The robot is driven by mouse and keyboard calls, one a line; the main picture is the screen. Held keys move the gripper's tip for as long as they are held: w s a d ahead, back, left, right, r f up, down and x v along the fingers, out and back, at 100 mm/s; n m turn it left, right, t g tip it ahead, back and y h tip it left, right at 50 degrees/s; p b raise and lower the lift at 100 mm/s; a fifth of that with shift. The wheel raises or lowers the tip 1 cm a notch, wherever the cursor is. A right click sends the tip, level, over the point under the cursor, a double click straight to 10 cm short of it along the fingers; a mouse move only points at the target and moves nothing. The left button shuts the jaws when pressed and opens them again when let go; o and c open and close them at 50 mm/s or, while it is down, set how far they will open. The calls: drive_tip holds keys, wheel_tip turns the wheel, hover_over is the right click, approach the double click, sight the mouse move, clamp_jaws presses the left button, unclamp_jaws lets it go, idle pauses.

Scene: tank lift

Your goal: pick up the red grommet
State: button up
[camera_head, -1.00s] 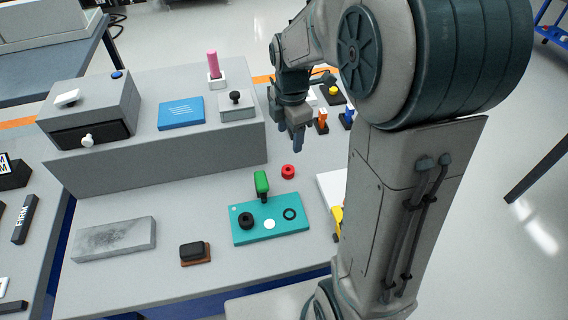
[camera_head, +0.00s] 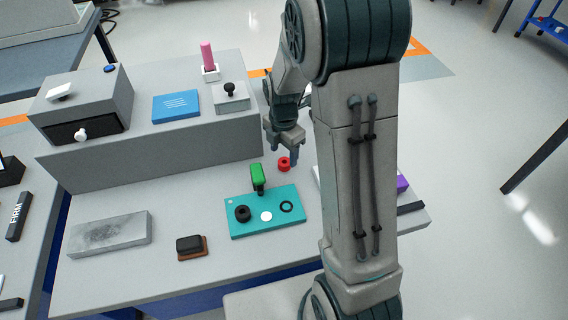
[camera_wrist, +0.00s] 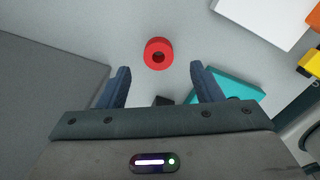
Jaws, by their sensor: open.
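The red grommet (camera_head: 284,164) is a small ring lying on the grey tabletop, just behind the teal plate. In the wrist view the red grommet (camera_wrist: 158,53) lies flat with its dark hole showing, ahead of the fingertips and roughly centred between them. My gripper (camera_head: 283,150) hangs above and close to the grommet in the head view. In the wrist view my gripper (camera_wrist: 160,72) has its two blue-grey fingers spread apart with nothing between them.
The teal plate (camera_head: 285,222) carries a green-topped lever (camera_head: 257,176), a black knob and a black ring. A grey raised block (camera_head: 180,153) stands behind. A white flat object (camera_wrist: 265,18) and a yellow-black object (camera_wrist: 312,62) lie right of the grommet.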

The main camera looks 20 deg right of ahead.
sight(284, 161)
wheel_tip(284, 161, down, 4)
drive_tip(key=shift+w+d+f, duration=0.1)
drive_tip(key=shift+w, duration=0.05)
drive_tip(key=shift+c, duration=0.3)
drive_tip(key=c, duration=1)
